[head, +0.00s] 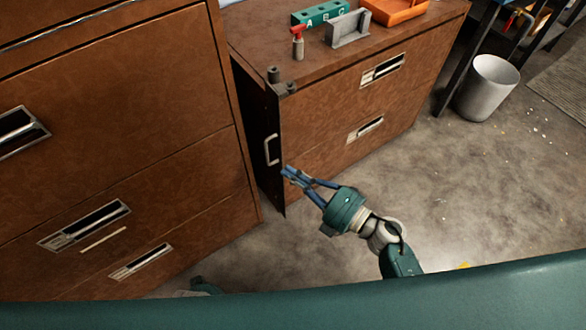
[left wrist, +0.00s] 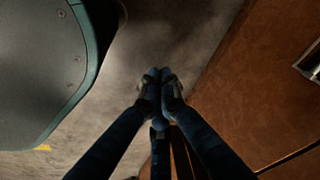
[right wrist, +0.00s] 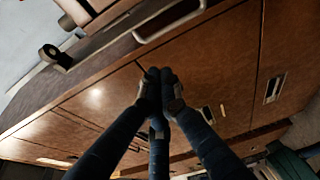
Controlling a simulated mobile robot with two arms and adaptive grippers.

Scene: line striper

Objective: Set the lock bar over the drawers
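The lock bar (head: 265,115) is a tall dark strip at the left front edge of the lower brown cabinet (head: 330,150). It stands swung out from the drawer fronts, not across them. A pale handle (head: 271,149) sits on it, and it also shows at the top of the right wrist view (right wrist: 170,20). My right gripper (head: 289,172) is shut and empty, just right of and below the handle, with a gap in the right wrist view. My left gripper (left wrist: 160,85) is shut and empty over the floor, beside a brown cabinet; its fingers are out of the head view.
A taller brown cabinet (head: 110,130) stands close on the left. A white bin (head: 487,88) stands right. The floor in front is clear.

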